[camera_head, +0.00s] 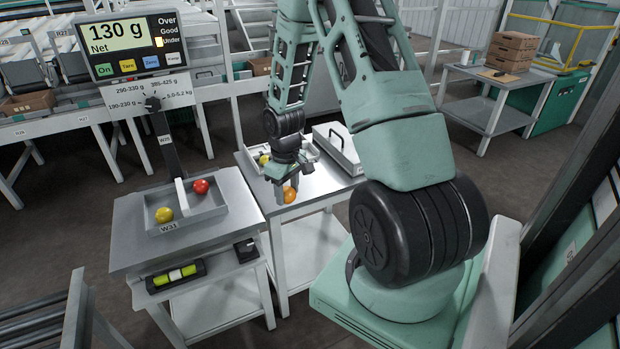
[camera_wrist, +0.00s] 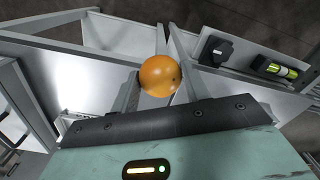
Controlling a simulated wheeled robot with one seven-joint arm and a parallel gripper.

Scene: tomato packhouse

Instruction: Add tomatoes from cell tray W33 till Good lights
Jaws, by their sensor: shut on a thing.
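My gripper (camera_head: 288,190) is shut on an orange tomato (camera_head: 290,195), held over the gap between the two tables. In the wrist view the orange tomato (camera_wrist: 160,76) sits between the fingertips. The scale display (camera_head: 131,36) reads 130 g Net, with the yellow light lit beside Under. A shallow grey tray (camera_head: 205,213) on the weighing table, its label seeming to read W31, holds a yellow tomato (camera_head: 164,214) and a red tomato (camera_head: 200,187). Another tray (camera_head: 308,152) stands behind my gripper with a yellow tomato (camera_head: 264,160); its label is hidden.
A closed grey case (camera_head: 338,150) with a black handle stands beside the rear tray. A spirit level (camera_head: 176,276) is on the weighing table's front. The scale post (camera_head: 165,140) rises behind its tray. A bench with brown boxes (camera_head: 511,51) stands far right.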

